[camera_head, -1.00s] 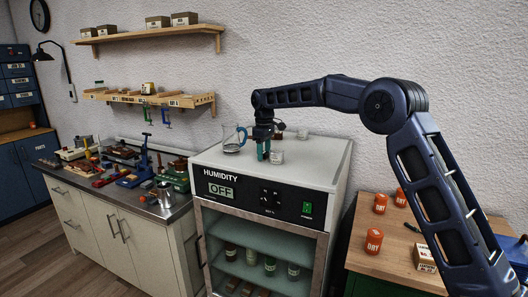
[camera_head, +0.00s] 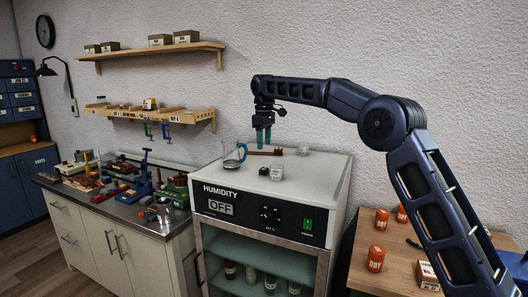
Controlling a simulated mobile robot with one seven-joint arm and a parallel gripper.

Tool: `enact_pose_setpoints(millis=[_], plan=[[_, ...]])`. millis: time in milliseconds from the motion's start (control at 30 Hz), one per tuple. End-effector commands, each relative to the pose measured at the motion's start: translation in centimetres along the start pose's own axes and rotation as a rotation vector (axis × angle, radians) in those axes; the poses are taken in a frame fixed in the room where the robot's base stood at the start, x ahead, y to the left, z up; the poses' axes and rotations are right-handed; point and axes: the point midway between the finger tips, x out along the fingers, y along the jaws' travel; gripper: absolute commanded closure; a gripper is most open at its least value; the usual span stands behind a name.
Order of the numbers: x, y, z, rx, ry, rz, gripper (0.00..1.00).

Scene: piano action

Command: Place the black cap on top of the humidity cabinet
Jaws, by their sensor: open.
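The humidity cabinet (camera_head: 315,175) stands in the middle, with a pale flat top and a front panel reading HUMIDITY and OFF.
A cluttered workbench (camera_head: 185,205) is at left. Orange tins (camera_head: 376,257) stand on a wooden table (camera_head: 390,278) at right.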

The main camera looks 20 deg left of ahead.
Motion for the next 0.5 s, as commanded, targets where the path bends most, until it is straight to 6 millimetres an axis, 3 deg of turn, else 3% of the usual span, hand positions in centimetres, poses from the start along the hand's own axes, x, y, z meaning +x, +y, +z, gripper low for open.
enact_pose_setpoints(millis=[400,500], plan=[[-1.1,0.0,0.1,0.000,0.000,0.000,0.45],[-1.4,0.3,0.8,0.013,0.001,0.003,0.45]])
